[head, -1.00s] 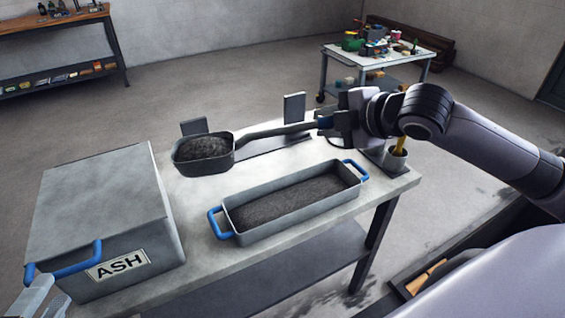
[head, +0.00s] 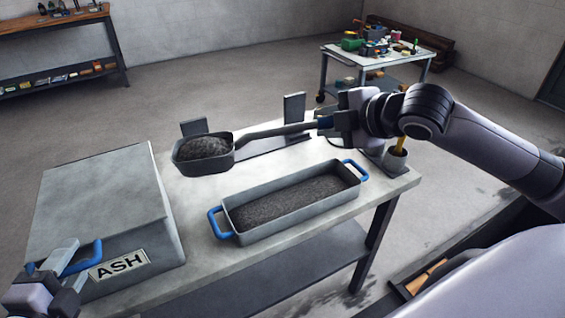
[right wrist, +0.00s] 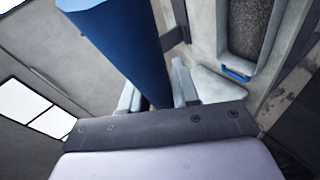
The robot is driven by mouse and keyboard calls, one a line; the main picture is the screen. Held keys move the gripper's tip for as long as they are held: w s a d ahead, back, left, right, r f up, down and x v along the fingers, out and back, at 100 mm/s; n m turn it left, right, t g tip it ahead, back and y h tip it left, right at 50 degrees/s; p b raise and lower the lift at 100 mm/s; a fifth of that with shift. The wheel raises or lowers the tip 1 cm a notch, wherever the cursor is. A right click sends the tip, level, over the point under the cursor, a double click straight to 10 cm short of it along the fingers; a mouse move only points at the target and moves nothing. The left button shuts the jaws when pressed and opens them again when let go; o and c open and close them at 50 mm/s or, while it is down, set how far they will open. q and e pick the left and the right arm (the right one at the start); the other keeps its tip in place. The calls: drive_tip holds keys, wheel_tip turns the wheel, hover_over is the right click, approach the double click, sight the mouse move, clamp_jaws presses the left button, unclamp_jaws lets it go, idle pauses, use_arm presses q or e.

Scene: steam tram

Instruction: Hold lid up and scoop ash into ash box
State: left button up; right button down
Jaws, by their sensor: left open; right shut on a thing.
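The grey ash box (head: 100,205) stands at the left of the table, its lid down and a blue handle (head: 82,260) on its front. My left gripper (head: 62,258) is open at that handle; I cannot tell whether it touches. My right gripper (head: 335,122) is shut on the blue grip of the scoop, and this grip (right wrist: 125,45) fills the top of the right wrist view. The scoop (head: 203,153) holds a heap of dark ash above the back of the table. An ash pan (head: 290,228) with blue handles and ash inside stands at the front right.
A cup (head: 396,160) with a yellow-handled tool stands at the table's right end. A low grey rack (head: 270,145) with upright plates lies at the back. A cart (head: 375,58) and a shelf (head: 60,22) stand far off.

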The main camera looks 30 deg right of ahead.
use_arm(q)
clamp_jaws()
drive_tip(key=w+r+n+g+y, duration=0.1)
drive_tip(key=w+r+g, duration=0.2)
drive_tip(key=r, duration=0.6)
drive_tip(key=w+r+n+g, duration=0.1)
drive_tip(key=w+r+g, duration=0.25)
drive_tip(key=r, duration=0.55)
drive_tip(key=w+r, duration=0.9)
drive_tip(key=w, duration=0.3)
drive_tip(key=shift+r, duration=0.2)
